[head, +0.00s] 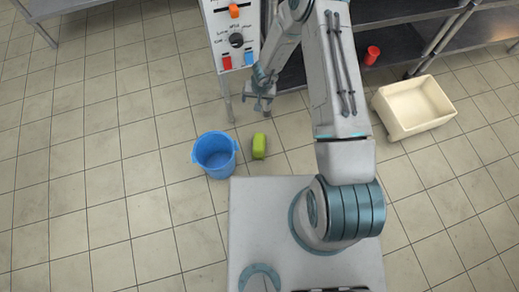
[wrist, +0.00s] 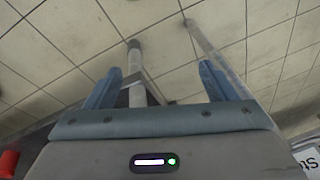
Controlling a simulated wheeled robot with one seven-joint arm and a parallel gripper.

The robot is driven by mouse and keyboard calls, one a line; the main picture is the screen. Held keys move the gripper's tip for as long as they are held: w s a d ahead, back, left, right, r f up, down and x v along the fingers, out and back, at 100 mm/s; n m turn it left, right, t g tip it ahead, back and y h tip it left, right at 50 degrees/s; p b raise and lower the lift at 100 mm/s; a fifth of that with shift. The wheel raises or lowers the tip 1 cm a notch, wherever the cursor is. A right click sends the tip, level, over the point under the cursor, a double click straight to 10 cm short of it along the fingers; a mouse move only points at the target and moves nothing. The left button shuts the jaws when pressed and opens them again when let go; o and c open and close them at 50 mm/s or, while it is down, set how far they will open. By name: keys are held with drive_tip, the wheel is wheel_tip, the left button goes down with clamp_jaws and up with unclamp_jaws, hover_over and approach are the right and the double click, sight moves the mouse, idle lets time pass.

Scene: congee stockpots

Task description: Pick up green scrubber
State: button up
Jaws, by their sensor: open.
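A green scrubber (head: 259,146) lies on the tiled floor in the head view, just right of a blue bucket. My gripper (head: 263,104) is above and beyond the scrubber in that view, near the control panel's leg. In the wrist view my gripper (wrist: 160,88) shows two blue fingers spread apart with nothing held between them. Metal legs or bars show beyond the fingers there. The scrubber is not visible in the wrist view.
The blue bucket (head: 215,155) stands left of the scrubber. A control panel (head: 233,38) with knobs stands behind. A cream bin (head: 413,107) is at right, and a red cup (head: 372,55) is near the metal shelving. The floor at left is clear.

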drive_tip(key=g+h+b, duration=0.1)
drive_tip(key=g+b, duration=0.1)
drive_tip(key=b, duration=0.1)
hover_over(259, 142)
wheel_tip(259, 142, down, 15)
drive_tip(key=shift+w+d+f, duration=0.1)
drive_tip(key=shift+w+f, duration=0.05)
wheel_tip(259, 142, down, 7)
drive_tip(key=b, duration=0.2)
drive_tip(key=shift+f+b, duration=0.2)
drive_tip(key=shift+b, duration=0.2)
drive_tip(key=shift+m, duration=0.3)
drive_tip(key=shift+w+f+b, duration=0.1)
drive_tip(key=shift+f+b, duration=1.25)
drive_tip(key=shift+f, duration=1.7)
drive_tip(key=c, duration=1.2)
drive_tip(key=shift+c, duration=0.2)
drive_tip(key=shift+r, duration=0.1)
